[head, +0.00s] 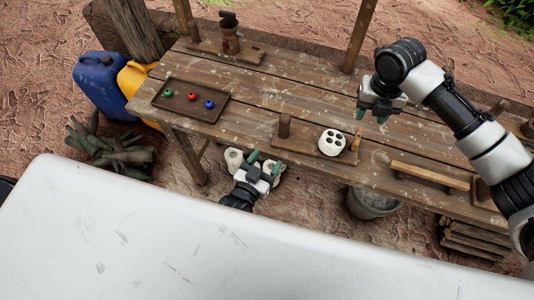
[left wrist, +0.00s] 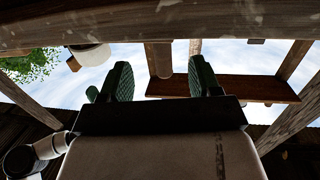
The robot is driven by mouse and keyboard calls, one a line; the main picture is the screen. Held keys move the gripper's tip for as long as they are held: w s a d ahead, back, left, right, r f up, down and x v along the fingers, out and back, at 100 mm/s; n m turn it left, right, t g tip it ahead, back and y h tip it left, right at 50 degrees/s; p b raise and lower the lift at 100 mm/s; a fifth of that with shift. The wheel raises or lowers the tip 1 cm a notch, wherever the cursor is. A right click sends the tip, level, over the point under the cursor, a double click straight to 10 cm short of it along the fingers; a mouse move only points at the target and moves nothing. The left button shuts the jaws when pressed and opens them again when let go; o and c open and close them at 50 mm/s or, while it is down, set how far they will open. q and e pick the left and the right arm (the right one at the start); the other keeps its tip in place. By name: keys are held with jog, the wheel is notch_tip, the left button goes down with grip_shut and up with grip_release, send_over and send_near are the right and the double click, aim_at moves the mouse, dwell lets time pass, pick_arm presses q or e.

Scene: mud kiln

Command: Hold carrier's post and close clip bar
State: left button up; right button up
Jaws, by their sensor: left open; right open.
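The carrier is a wooden board (head: 305,147) near the table's front edge. A short upright wooden post (head: 284,125) stands at its left end. A white disc with several dark holes (head: 331,145) sits on its right part, with a small light-wood clip bar (head: 355,141) upright beside it. My left gripper (head: 264,165) is open and empty, in front of the table edge and short of the post. In the left wrist view, which looks upside down, the post (left wrist: 158,59) shows beyond and between the open fingers. My right gripper (head: 372,115) is open and empty above the table, behind the disc.
A tray (head: 206,114) with green, red and blue pieces lies at the left. A wooden stand (head: 229,45) is at the back. A light wooden bar (head: 430,175) lies at the right. A bucket (head: 372,203) stands below the front edge. Table space behind the carrier is clear.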

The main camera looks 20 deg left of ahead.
aim_at(282, 131)
pick_arm(q)
jog(key=shift+t, duration=0.5)
jog(key=w+d+r, duration=0.1)
jog(key=w, duration=0.2)
jog(key=w+r, duration=0.1)
jog(key=w, duration=0.3)
jog(key=w+d+r, duration=0.1)
jog(key=w, duration=0.3)
jog(key=shift+w+d+r, duration=0.1)
jog(key=shift+w+d, duration=0.05)
jog(key=shift+d, duration=0.15)
jog(key=c, duration=1.1)
